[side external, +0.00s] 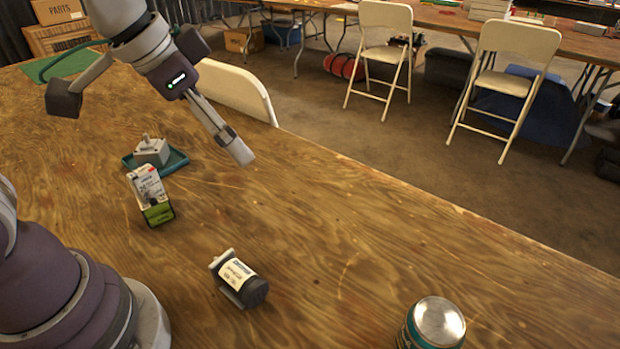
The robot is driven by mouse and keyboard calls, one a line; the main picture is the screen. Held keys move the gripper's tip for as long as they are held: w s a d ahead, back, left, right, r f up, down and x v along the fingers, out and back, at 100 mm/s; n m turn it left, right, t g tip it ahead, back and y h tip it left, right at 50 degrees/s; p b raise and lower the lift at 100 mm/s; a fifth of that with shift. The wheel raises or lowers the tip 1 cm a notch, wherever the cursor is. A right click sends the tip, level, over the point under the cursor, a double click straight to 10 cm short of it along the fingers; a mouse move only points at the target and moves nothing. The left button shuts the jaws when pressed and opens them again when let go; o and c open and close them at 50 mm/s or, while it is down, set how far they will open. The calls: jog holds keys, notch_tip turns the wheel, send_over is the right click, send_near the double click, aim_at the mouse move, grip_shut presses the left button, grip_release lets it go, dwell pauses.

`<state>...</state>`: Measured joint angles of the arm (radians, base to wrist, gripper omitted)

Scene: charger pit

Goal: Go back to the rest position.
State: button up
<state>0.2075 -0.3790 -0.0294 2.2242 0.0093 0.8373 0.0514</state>
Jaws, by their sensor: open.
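My gripper (238,150) is open and empty above the wooden table (380,240), at the upper left of the side external view. It points down to the right, and its fingers overlap closely from this angle. A grey plug-like block (152,151) with prongs on top sits in a teal tray (178,162), left of my gripper. A white-and-green labelled box (150,190) stands just in front of the tray. A dark cylinder with a cream label (240,279) lies on its side nearer the camera. My gripper appears apart from all of them.
A can with a silver lid (438,322) stands at the bottom right, cut off by the frame. A green mat (75,63) lies at the far left. A white chair back (238,90) rises behind the table's far edge. The table's middle right is clear.

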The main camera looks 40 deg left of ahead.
jog(key=s+a+f+n+y, duration=0.1)
jog(key=s+a+n, duration=0.2)
jog(key=s+a, duration=0.2)
jog(key=shift+a+t, duration=0.15)
jog(key=shift+t, duration=0.15)
dwell(0.9)
